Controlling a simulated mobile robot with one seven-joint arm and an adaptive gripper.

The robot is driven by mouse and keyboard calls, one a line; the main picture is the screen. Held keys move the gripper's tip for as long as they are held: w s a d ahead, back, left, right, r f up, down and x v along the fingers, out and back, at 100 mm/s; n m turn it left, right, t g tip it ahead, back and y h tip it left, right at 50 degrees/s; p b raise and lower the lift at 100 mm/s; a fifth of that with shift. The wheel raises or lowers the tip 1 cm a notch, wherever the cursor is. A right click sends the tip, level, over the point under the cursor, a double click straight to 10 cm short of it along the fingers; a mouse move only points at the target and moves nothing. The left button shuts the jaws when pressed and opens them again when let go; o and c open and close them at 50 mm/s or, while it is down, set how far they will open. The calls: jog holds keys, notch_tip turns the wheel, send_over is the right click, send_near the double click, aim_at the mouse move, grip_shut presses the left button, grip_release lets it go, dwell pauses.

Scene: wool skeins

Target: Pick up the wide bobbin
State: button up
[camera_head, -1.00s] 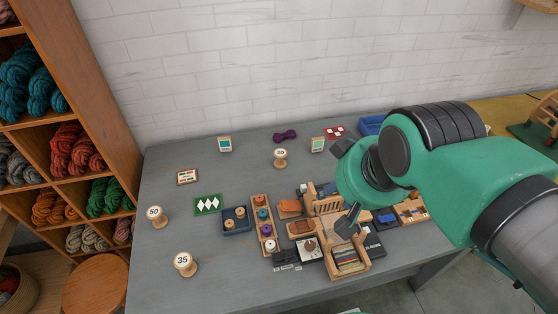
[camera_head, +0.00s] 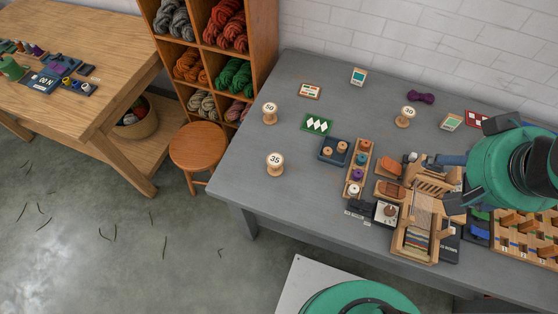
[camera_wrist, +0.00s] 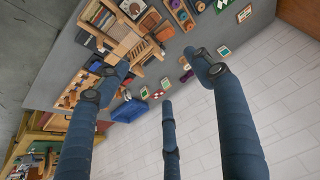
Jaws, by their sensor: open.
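Three pale wooden bobbins with numbered tops stand upright on the grey table: one marked 50 (camera_head: 269,112), one marked 35 (camera_head: 275,163) and one that looks marked 30 (camera_head: 404,117). Smaller bobbins stand in a dark blue tray (camera_head: 325,158), and coloured ones in a wooden rack (camera_head: 348,183). I cannot tell by size which is the wide bobbin. My gripper (camera_head: 438,182) is over the right part of the table, by the small loom, right of all these bobbins. In the wrist view its blue fingers (camera_wrist: 155,85) are spread and empty.
The small wooden loom (camera_head: 417,222) and boxes crowd the table's front right. Cards and a purple skein (camera_head: 420,97) lie at the back. A stool (camera_head: 199,147) and yarn shelf (camera_head: 263,75) stand left. The table's left front is clear.

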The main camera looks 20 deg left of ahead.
jog(key=w+a+f+n+g+y+p, duration=0.1)
jog(key=w+a+f+n+g+p, duration=0.15)
jog(key=w+a, duration=0.55)
jog(key=w+a+f+n+g+p, duration=0.1)
jog(key=w+a+f, duration=0.3)
jog(key=a, duration=0.7)
jog(key=s+a+f+n+g+p, duration=0.1)
jog(key=a+f, duration=0.6)
jog(key=a, duration=0.3)
jog(key=s+a+f+n+g+h+p, duration=0.1)
jog(key=s+a+f+n, duration=0.1)
jog(key=a+f, duration=0.5)
jog(key=a, duration=0.3)
jog(key=shift+a+f, duration=0.2)
jog(key=b, duration=0.2)
send_over(275, 160)
jog(key=shift+f, duration=4.3)
jog(key=shift+f, duration=0.1)
